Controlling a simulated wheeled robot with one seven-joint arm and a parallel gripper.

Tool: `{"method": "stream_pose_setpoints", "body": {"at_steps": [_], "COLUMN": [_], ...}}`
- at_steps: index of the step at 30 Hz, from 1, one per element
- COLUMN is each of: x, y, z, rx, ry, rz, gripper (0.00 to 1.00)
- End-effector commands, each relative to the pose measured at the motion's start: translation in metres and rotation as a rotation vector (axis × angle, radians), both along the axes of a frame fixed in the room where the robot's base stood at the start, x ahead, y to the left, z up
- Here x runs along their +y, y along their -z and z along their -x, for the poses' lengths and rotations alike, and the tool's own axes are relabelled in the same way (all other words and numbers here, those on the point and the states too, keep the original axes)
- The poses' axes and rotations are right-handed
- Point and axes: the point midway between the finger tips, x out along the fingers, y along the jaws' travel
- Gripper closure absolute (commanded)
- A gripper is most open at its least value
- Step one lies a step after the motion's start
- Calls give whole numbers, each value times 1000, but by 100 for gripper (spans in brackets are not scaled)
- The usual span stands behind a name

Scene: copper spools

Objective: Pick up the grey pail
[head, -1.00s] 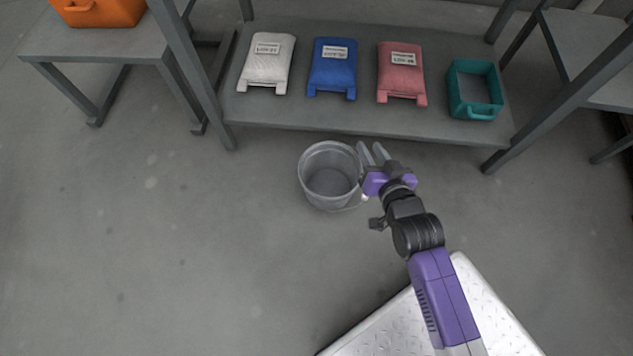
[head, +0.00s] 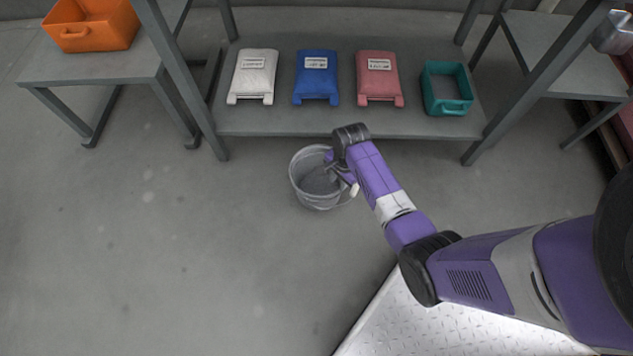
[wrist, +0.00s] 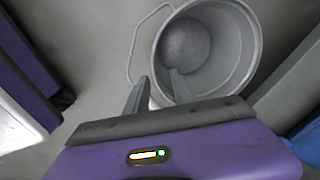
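The grey pail (head: 312,188) stands upright on the floor in front of the low shelf in the head view. My arm hides its right side. In the wrist view the pail (wrist: 240,45) fills the upper middle, with its wire handle (wrist: 133,50) hanging out to the left. My gripper (wrist: 158,76) is open, its fingers apart. One finger overlaps the pail's inside and the other lies outside the wall, with the near rim between them. Whether either finger touches the wall cannot be told. In the head view my gripper is mostly hidden behind my arm.
An orange bin (head: 95,35) sits on the left table. The floor left of the pail is clear.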

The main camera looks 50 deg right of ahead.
Motion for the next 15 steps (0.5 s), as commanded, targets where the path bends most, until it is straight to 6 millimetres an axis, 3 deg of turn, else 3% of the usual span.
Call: {"method": "stream_pose_setpoints", "body": {"at_steps": [3,8,15], "x": [0,-1,-3], "y": [17,25,53], "z": [-1,-1,0], "rx": [-1,-1,-3], "ry": [0,-1,-2], "rz": [0,0,2], "gripper": [70,70,70]}}
